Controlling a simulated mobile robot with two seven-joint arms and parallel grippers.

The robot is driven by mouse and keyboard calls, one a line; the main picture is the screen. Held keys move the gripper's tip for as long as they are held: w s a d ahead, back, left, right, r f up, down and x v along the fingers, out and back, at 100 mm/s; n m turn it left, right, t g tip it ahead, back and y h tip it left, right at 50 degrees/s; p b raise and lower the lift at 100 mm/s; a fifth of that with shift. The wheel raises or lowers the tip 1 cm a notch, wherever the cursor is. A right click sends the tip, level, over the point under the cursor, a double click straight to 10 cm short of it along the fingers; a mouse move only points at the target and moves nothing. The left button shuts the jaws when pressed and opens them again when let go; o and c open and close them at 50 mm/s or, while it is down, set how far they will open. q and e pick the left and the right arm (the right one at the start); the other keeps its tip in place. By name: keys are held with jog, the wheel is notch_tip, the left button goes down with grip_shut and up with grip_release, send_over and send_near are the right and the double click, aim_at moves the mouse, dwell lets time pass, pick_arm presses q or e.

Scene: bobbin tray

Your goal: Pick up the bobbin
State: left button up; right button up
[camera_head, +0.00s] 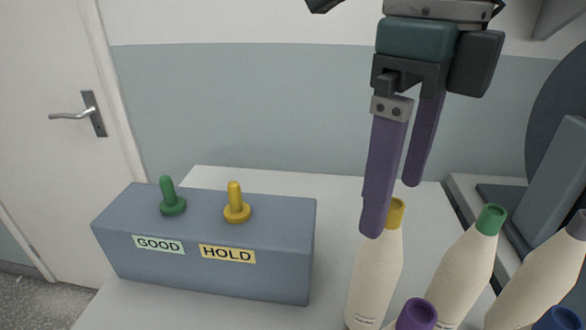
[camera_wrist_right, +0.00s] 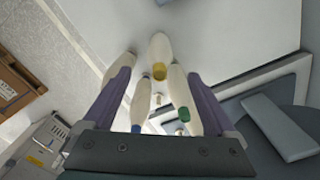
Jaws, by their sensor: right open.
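Several cream bobbins with coloured caps stand at the lower right of the head view: a yellow-capped one (camera_head: 372,285), a green-capped one (camera_head: 462,270), a grey-capped one (camera_head: 540,278), and a purple cap (camera_head: 416,314) and blue cap (camera_head: 557,319) cut by the frame edge. My right gripper (camera_head: 392,207) is open and empty, pointing down above the bobbins. Its nearer finger partly covers the yellow cap. In the right wrist view the yellow-capped bobbin (camera_wrist_right: 159,48) shows between the open fingers (camera_wrist_right: 160,75), with the green-capped one (camera_wrist_right: 179,98) beside the right finger.
A blue-grey block (camera_head: 205,275) labelled GOOD and HOLD stands left on the white table (camera_head: 335,190), with a green peg (camera_head: 170,197) and a yellow peg (camera_head: 236,203). A dark round machine part (camera_head: 560,95) stands at the right. Table behind the block is clear.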

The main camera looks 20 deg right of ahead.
aim_at(389, 221)
jog(key=shift+f, duration=0.35)
notch_tip(389, 221, down, 4)
jog(key=shift+s+f+p, duration=0.15)
jog(key=shift+f+p, duration=0.05)
jog(key=shift+p, duration=0.5)
jog(key=shift+f, duration=0.55)
jog(key=c, duration=1.4)
grip_shut()
